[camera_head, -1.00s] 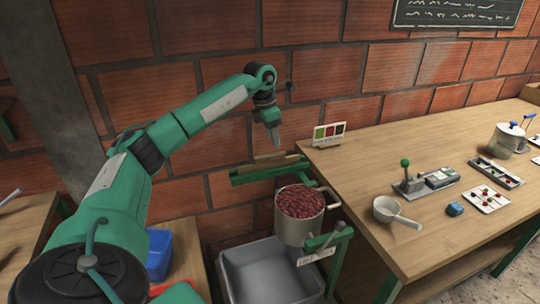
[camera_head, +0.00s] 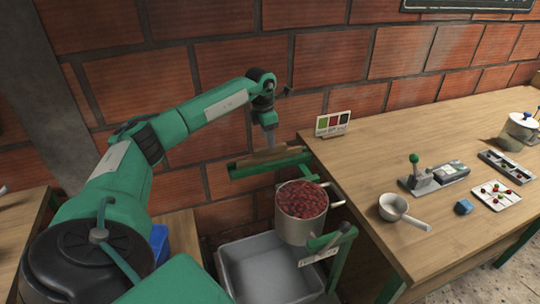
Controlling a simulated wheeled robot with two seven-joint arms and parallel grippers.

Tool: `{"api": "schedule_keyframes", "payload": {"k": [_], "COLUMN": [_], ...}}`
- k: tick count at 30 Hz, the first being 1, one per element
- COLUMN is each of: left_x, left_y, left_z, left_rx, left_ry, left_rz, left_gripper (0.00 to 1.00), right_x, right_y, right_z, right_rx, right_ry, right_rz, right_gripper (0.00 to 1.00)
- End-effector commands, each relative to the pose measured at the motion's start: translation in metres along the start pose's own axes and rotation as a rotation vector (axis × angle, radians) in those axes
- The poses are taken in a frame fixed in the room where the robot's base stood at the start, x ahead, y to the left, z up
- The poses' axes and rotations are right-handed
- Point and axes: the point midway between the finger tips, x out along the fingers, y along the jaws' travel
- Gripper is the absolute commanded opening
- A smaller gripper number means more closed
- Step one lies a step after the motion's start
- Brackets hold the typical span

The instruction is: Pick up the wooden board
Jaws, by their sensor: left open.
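The wooden board (camera_head: 258,158) is a narrow brown strip lying along a green bracket (camera_head: 240,173) between the brick wall and the pot. My left gripper (camera_head: 270,143) points down at the board's right part, with its fingertips at or very close to the board. The fingers are small in the picture, and I cannot tell whether they touch it. The gripper is open. My right gripper is out of view.
A metal pot (camera_head: 302,212) of red cherries stands just in front of the bracket, above a grey bin (camera_head: 265,272).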

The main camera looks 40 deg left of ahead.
Motion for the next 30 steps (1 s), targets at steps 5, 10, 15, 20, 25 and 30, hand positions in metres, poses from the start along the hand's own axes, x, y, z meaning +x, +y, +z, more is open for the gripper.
{"api": "schedule_keyframes", "payload": {"k": [5, 10, 15, 20, 25, 30], "left_x": [0.024, 0.045, 0.049, 0.048, 0.048, 0.048], "left_y": [-0.007, -0.007, -0.007, -0.007, -0.007, -0.007], "left_z": [-0.002, -0.001, -0.001, -0.001, -0.001, -0.001], "left_rx": [0.0, 0.0, 0.0, 0.0, 0.0, 0.0], "left_ry": [0.004, 0.001, 0.001, 0.001, 0.001, 0.0], "left_rz": [-0.003, -0.001, 0.0, 0.0, 0.0, 0.0], "left_gripper": [0.44, 0.44, 0.44, 0.34, 0.0, 0.0], "right_x": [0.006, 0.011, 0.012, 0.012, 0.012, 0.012], "right_y": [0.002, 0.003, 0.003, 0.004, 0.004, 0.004], "right_z": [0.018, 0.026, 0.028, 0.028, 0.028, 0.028], "right_rx": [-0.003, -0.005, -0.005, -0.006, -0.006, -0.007], "right_ry": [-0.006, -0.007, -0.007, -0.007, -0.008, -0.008], "right_rz": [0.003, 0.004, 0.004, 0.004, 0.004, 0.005], "right_gripper": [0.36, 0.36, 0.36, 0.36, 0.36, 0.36]}}
